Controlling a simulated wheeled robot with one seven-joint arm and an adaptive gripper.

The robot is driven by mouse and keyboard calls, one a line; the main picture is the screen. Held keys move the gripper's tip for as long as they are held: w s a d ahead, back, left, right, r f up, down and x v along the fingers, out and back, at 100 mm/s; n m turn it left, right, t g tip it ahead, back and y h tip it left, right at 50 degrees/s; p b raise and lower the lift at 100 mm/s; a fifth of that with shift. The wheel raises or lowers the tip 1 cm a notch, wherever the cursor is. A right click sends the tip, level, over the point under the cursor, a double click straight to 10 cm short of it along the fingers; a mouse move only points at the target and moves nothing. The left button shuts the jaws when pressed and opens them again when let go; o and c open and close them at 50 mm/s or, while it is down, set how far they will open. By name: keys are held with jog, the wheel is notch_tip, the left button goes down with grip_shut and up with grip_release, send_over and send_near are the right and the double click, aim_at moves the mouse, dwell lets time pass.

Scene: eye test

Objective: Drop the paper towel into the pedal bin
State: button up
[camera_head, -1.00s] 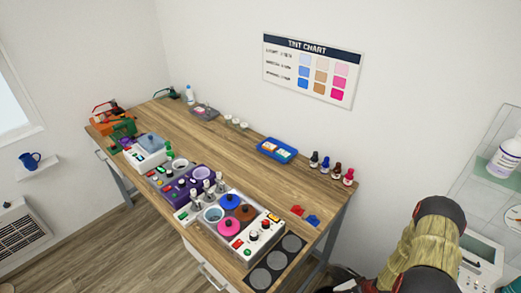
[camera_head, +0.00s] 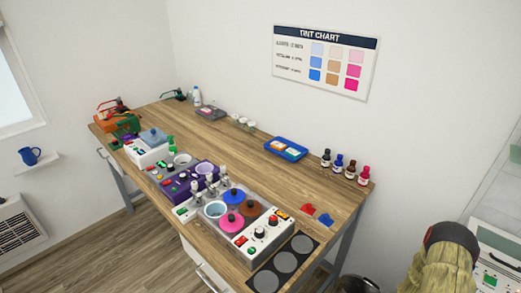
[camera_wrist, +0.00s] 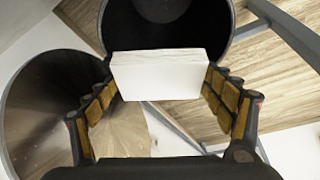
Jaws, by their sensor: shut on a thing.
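The paper towel (camera_wrist: 158,76) is a white folded block in the wrist view. My gripper (camera_wrist: 160,88) is shut on it, one padded finger at each side. The pedal bin (camera_wrist: 222,30) shows its dark round opening behind the towel at the top of the wrist view. The towel covers the near part of that opening; I cannot tell how far above it the towel is. A large round metallic disc with a dark rim, seemingly the bin's lid (camera_wrist: 45,110), is at the left. In the head view only the bin's top (camera_head: 357,283) shows at the bottom edge; my gripper is out of sight there.
The wooden workbench (camera_head: 290,185) stands left of my arm, carrying devices, a blue tray (camera_head: 286,149) and small bottles (camera_head: 338,162). Its grey leg (camera_head: 345,235) is close to the bin. A white device (camera_head: 497,250) stands at the right. Open wooden floor (camera_head: 130,250) lies at the lower left.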

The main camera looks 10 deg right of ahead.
notch_tip(320, 180, down, 6)
jog(key=b, duration=0.4)
jog(key=shift+r, duration=0.1)
jog(key=o, duration=1)
notch_tip(320, 180, up, 10)
dwell(0.3)
jog(key=shift+w+a, duration=0.1)
